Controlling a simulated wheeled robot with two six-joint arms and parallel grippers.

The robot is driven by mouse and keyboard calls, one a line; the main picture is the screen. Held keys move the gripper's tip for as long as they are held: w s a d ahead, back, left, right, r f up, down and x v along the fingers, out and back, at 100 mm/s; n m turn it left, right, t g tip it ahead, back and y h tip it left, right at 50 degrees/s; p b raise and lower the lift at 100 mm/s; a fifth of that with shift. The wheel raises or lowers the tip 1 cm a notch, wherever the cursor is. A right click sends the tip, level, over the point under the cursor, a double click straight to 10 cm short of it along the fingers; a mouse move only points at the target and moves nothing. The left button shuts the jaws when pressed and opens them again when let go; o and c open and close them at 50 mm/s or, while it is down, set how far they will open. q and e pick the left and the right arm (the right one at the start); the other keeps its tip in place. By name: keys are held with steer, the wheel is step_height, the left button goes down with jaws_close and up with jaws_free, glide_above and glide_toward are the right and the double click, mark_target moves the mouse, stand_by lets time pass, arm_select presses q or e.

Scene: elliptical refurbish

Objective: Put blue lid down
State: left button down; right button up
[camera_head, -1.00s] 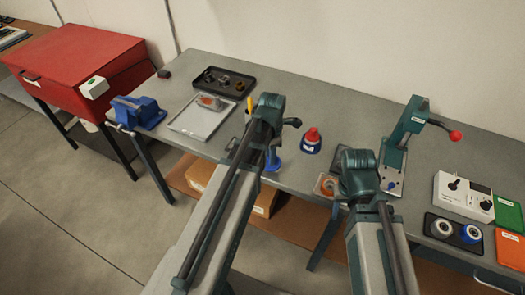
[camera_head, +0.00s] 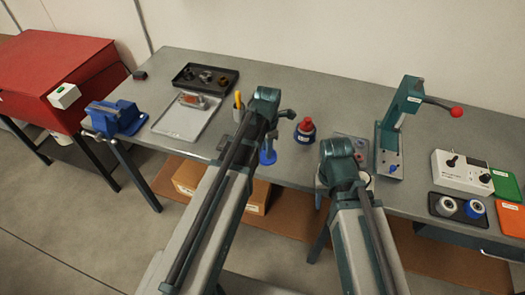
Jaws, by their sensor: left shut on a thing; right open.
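My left gripper (camera_head: 283,116) is shut above the middle of the bench, with its fingers pointing right. What it grips is too small and too covered to make out. A blue upright piece with a round blue foot (camera_head: 267,157) shows just below it, right of my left forearm; I cannot tell whether they touch. No separate blue lid is clear. A red-topped piece with a dark blue base (camera_head: 305,130) stands upright to the right of the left gripper. My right gripper (camera_head: 361,180) is open near the bench's front edge, its fingers mostly hidden by its wrist.
A green press with a red knob (camera_head: 406,115) stands right of my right gripper. A blue vise (camera_head: 117,117), a silver tray (camera_head: 180,125) and a black parts tray (camera_head: 208,74) are left. The back middle bench is clear.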

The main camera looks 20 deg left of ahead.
arm_select(q)
steer(key=shift+d+r, duration=0.1)
steer(key=shift+d, duration=0.1)
steer(key=shift+a+f, duration=0.1)
steer(key=shift+f, duration=0.15)
steer(key=c, duration=0.7)
jaws_free()
steer(key=shift+r, duration=0.1)
steer(key=shift+r, duration=0.1)
step_height(320, 180, up, 12)
steer(key=p, duration=1.2)
